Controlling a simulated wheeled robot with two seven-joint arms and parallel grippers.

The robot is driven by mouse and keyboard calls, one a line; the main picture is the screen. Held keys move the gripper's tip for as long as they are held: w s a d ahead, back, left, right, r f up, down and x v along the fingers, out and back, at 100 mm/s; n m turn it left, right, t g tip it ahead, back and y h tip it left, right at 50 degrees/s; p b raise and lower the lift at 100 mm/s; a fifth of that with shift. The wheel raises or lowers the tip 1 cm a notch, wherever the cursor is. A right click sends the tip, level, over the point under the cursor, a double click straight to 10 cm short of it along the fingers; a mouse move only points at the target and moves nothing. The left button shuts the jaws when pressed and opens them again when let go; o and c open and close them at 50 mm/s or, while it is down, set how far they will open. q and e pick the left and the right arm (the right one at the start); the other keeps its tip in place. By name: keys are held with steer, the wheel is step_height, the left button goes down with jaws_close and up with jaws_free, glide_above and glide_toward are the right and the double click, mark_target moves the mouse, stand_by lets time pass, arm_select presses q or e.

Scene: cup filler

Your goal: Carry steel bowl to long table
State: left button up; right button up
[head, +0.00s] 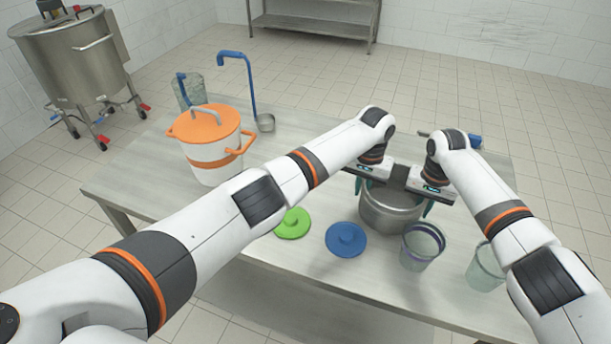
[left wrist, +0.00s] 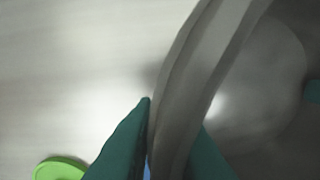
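The steel bowl (head: 390,218) is upright at the right part of the long table (head: 330,278), between my two grippers. I cannot tell whether it touches the tabletop. My left gripper (head: 363,187) is at the bowl's left rim. In the left wrist view, its teal fingers (left wrist: 172,125) lie on both sides of the bowl's rim (left wrist: 185,85), close against it. My right gripper (head: 424,207) is at the right rim, with one teal finger outside the wall. Its other finger is mostly hidden, so its grip is unclear.
A green lid (head: 292,223) and a blue lid (head: 346,240) lie in front of the bowl. Clear cups (head: 421,247) (head: 485,268) stand at its right front. An orange-lidded pot (head: 210,145), a blue-handled ladle (head: 252,85) and a jug (head: 190,92) are at the left.

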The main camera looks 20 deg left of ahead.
arm_select(q)
steer(key=shift+o, duration=1.1)
steer(key=shift+r, duration=0.1)
arm_select(e)
steer(key=shift+o, duration=1.1)
steer(key=shift+r, duration=0.1)
arm_select(q)
steer(key=shift+d, duration=0.1)
arm_select(e)
steer(key=shift+a, duration=0.1)
arm_select(q)
step_height(320, 180, up, 12)
arm_select(e)
steer(key=shift+r, duration=0.1)
step_height(320, 180, up, 12)
steer(key=shift+f, duration=0.1)
